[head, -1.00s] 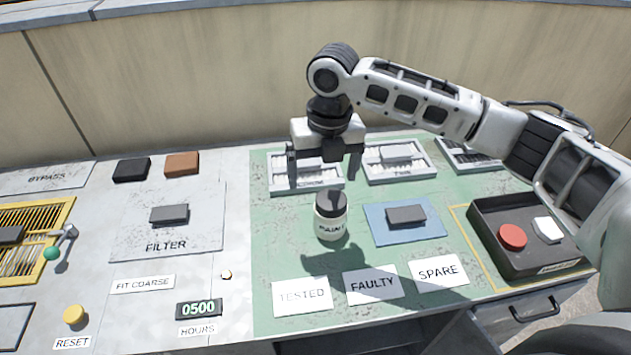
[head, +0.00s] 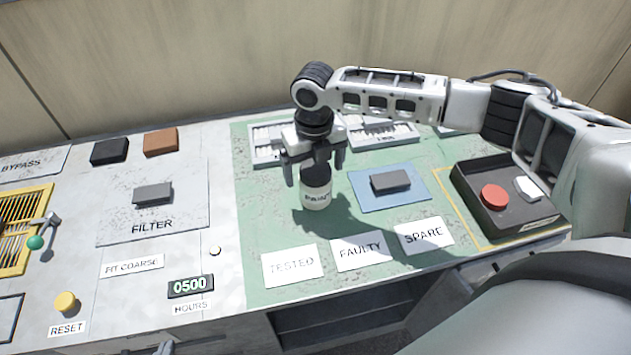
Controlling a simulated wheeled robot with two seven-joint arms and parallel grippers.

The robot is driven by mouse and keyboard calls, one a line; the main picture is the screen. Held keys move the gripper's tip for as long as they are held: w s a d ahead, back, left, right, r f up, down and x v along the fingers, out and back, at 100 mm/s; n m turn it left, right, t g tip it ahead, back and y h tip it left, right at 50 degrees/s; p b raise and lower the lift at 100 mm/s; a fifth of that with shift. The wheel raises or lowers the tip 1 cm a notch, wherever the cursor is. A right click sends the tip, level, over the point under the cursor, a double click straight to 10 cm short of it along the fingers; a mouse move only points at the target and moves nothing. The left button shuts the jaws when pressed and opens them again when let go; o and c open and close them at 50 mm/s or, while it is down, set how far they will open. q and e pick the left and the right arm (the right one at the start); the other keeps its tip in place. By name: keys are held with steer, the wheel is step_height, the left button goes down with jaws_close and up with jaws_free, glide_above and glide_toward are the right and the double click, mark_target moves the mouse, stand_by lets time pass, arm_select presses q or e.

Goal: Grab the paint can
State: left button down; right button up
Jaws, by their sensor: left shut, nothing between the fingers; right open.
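The paint can (head: 315,196), a white jar with a dark lid and a "PAINT" label, stands upright on the green mat (head: 262,221). My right gripper (head: 314,176) comes down over it from above, open. Its fingers show on either side of the dark lid, which is partly covered by the gripper. I cannot tell whether they touch the can. Only a small part of my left gripper (head: 165,348) shows at the bottom edge, shut and empty, far from the can.
A blue pad (head: 416,200) with a grey block (head: 390,181) lies right of the can. White trays are behind. TESTED (head: 293,265), FAULTY and SPARE labels lie in front.

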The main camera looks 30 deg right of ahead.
steer(key=shift+d+f, duration=0.1)
steer(key=shift+f, duration=1.85)
steer(key=c, duration=1.3)
steer(key=shift+r, duration=0.2)
